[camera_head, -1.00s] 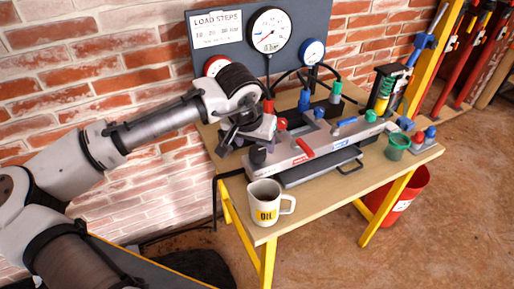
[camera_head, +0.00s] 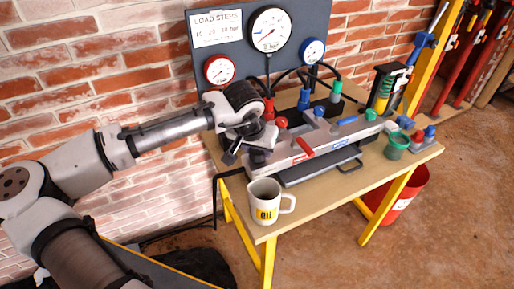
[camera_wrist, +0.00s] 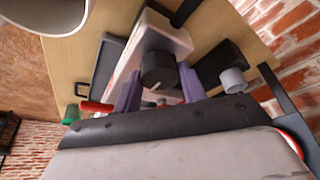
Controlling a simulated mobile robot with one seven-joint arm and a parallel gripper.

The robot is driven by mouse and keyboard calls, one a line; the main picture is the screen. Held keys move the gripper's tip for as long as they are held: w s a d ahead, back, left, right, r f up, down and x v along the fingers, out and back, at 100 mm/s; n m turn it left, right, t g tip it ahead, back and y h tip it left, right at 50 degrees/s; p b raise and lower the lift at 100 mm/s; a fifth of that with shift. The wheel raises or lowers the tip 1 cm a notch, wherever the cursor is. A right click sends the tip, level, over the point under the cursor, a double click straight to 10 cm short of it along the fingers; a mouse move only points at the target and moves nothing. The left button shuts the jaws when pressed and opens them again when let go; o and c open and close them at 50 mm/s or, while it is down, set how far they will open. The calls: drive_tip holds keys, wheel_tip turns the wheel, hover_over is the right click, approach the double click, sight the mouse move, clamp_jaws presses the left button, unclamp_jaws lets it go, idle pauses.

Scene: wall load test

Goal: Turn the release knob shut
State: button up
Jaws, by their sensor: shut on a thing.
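The release knob is a black round knob with a pale line on its face; it shows in the wrist view (camera_wrist: 157,70) at the end of the pale grey pump body (camera_wrist: 150,35). In the head view the knob (camera_head: 258,156) is at the left end of that body (camera_head: 300,150). My gripper (camera_wrist: 158,88) has one purple finger on each side of the knob and is shut on it. In the head view my gripper (camera_head: 246,147) is at the body's left end, its fingers partly hidden by my wrist.
A white mug marked OIL (camera_head: 265,203) stands close in front of the knob on the wooden table (camera_head: 325,195). Gauges (camera_head: 270,29) hang on the panel behind.

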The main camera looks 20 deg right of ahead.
drive_tip(key=shift+m, duration=0.3)
drive_tip(key=shift+w+r+m+g+h+p, duration=0.15)
drive_tip(key=shift+m+h+p, duration=0.15)
drive_tip(key=shift+m+p, duration=0.3)
drive_tip(key=shift+s+m+g+h+p, duration=0.15)
drive_tip(key=shift+m+h+p, duration=0.15)
drive_tip(key=shift+m+p, duration=0.3)
drive_tip(key=m, duration=0.1)
drive_tip(key=m+g+p, duration=0.1)
drive_tip(key=m, duration=0.1)
drive_tip(key=m+g+p, duration=0.1)
drive_tip(key=m, duration=0.1)
drive_tip(key=shift+w+h, duration=0.25)
drive_tip(key=shift+h, duration=0.15)
drive_tip(key=m+g, duration=0.1)
drive_tip(key=m, duration=0.4)
drive_tip(key=shift+w+g, duration=0.1)
drive_tip(key=shift+g, duration=0.3)
drive_tip(key=m+g, duration=0.1)
drive_tip(key=m, duration=0.3)
drive_tip(key=shift+w+m+g+y, duration=0.1)
drive_tip(key=shift+m+g+y, duration=0.2)
drive_tip(key=shift+m+g, duration=0.1)
drive_tip(key=o, duration=1)
drive_tip(key=shift+a, duration=0.1)
drive_tip(key=v, duration=1.3)
drive_tip(key=shift+r+b, duration=0.25)
drive_tip(key=shift+b, duration=0.05)
